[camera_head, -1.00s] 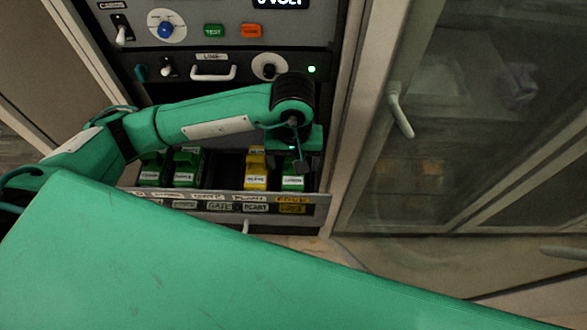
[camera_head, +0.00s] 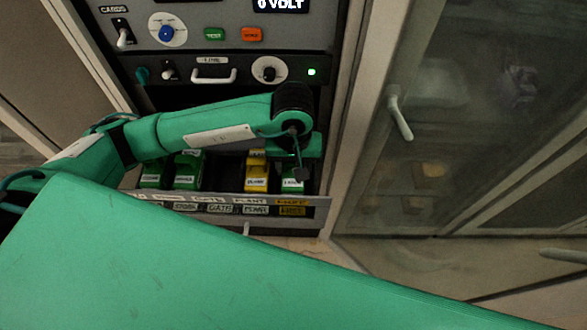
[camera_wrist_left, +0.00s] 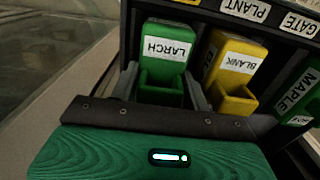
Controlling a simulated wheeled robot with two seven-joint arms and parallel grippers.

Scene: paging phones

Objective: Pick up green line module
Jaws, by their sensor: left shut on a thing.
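A green line module (camera_wrist_left: 164,60) with a white LARCH label is at the middle of the left wrist view, in the open drawer (camera_head: 230,199). It also shows at the drawer's right end in the head view (camera_head: 292,185). My left gripper (camera_wrist_left: 160,92) has one finger on each side of this module and is shut on it. In the head view, the left gripper (camera_head: 298,166) reaches down over the drawer's right end, and its fingers are mostly hidden. My right gripper is not in view.
A yellow BLANK module (camera_wrist_left: 235,65) stands close beside the held one. A green MAPLE module (camera_wrist_left: 298,103) is farther along, and more green modules (camera_head: 188,170) sit at the drawer's left. Above is a control panel (camera_head: 225,30); a glass-door cabinet (camera_head: 450,130) stands at right.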

